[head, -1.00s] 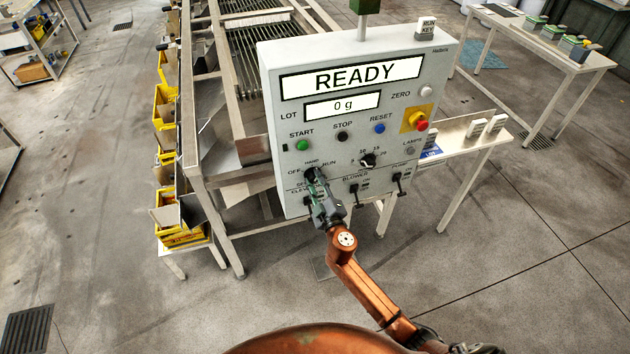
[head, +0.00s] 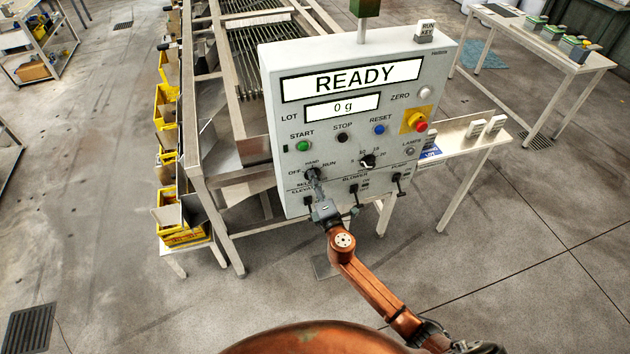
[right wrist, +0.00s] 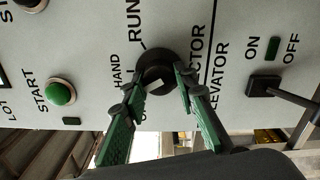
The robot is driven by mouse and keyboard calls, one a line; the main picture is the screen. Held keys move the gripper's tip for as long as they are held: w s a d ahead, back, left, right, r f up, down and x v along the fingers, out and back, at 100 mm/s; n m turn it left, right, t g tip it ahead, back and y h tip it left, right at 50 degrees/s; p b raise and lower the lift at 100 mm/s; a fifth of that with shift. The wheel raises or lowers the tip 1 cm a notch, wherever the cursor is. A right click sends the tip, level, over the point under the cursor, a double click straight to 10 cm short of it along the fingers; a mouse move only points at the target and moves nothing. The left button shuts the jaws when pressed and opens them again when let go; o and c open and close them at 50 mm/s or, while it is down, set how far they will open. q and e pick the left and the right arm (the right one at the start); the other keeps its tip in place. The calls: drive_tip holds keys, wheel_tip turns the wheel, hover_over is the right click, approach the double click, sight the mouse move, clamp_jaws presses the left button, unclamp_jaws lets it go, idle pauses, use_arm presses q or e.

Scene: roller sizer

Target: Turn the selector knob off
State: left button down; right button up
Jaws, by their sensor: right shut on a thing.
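The black selector knob (head: 311,174) is at the lower left of the grey control panel (head: 290,222), among the labels OFF, HAND and RUN. My right gripper (head: 315,184) reaches it from below. In the right wrist view the knob (right wrist: 153,68) sits between the two green fingers of my right gripper (right wrist: 158,82), which are shut on it. The fingers partly cover the OFF and SELECTOR lettering. Which label the knob points to is hard to tell. My left gripper is not in view.
The elevator lever (right wrist: 265,86) is close beside the knob; the blower lever (head: 354,189) and pump lever (head: 397,178) are farther right. The green start button (head: 303,146) is above the knob. The display (head: 350,78) reads READY. A red stop button (head: 421,125) is at the panel's right.

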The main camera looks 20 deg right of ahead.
drive_tip(key=n+p, duration=0.1)
drive_tip(key=n, duration=0.4)
drive_tip(key=shift+f+n, duration=0.15)
drive_tip(key=shift+n, duration=0.25)
idle(0.4)
drive_tip(key=o, duration=1.2)
drive_tip(key=shift+c, duration=0.2)
drive_tip(key=s, duration=1.2)
drive_tip(key=shift+d, duration=0.25)
